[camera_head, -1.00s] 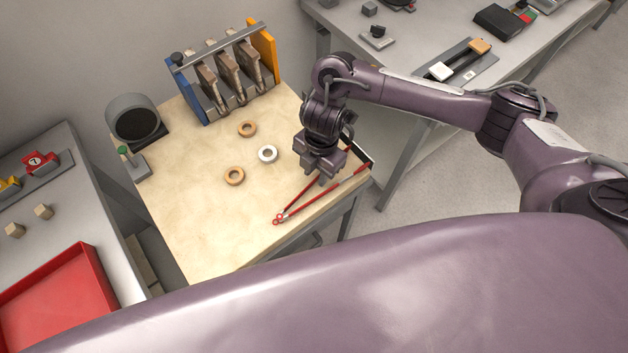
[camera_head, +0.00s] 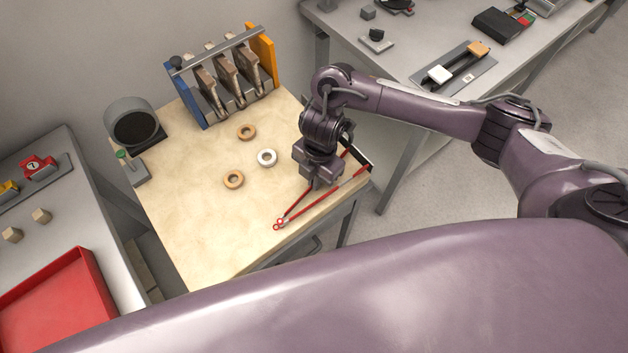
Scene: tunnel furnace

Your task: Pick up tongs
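The red tongs (camera_head: 292,217) lie on the wooden table near its right edge. Their pivot end points toward the lower left and their two arms spread toward the upper right. My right gripper (camera_head: 316,185) is over the tongs, pointing down, at about the middle of their length. The gripper body hides part of one tong arm. The fingertips are too small and hidden to tell whether they are open or touch the tongs. My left gripper is not in view.
A blue and orange rack (camera_head: 262,50) and a grey cylinder device (camera_head: 133,122) stand behind. A red tray (camera_head: 60,300) is at lower left.

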